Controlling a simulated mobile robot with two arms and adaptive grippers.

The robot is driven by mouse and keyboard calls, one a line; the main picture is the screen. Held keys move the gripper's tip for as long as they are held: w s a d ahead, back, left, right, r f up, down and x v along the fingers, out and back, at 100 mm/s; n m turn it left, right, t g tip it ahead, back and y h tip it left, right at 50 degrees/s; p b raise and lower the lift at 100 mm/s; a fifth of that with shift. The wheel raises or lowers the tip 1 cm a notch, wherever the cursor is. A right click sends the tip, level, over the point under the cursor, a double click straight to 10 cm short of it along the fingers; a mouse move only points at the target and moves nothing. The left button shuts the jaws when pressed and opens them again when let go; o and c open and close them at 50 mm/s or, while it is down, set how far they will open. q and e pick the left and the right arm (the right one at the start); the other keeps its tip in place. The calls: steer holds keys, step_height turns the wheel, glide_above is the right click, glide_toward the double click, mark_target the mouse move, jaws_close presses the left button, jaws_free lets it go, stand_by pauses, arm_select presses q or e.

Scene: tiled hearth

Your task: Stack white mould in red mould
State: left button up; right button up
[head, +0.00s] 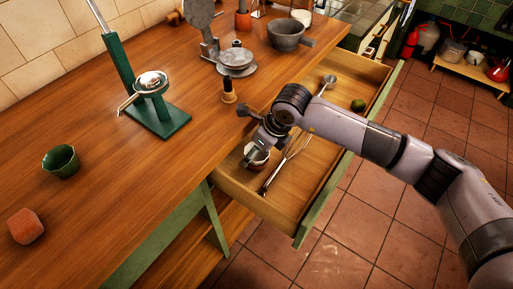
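A small cup-like piece with a white rim and a brownish-red part (258,156), which may be the white mould, sits at the near left end of the open drawer (305,222). My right gripper (254,146) is right over it and partly covers it. I cannot tell whether its fingers touch or grip the piece. I cannot make out a separate red mould. A reddish rounded block (26,226) lies on the counter at the lower left, and its shape does not clearly read as a mould. My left gripper is out of view.
A whisk (284,163), a ladle (326,84) and a green lime (358,105) lie in the drawer. On the counter (120,215) stand a green fluted cup (61,161), a green press (158,113), a wooden-handled tool (228,92), a metal press (236,60) and a grey bowl (286,35).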

steer(key=shift+r, duration=0.1)
steer(key=shift+r+p, duration=0.3)
steer(key=shift+p, duration=0.1)
steer(key=shift+r+p, duration=0.5)
steer(key=shift+p, duration=0.1)
steer(key=b+v, duration=0.1)
steer(key=v, duration=1)
steer(key=shift+d+r, duration=0.15)
steer(key=shift+d, duration=0.05)
steer(key=shift+s, duration=0.1)
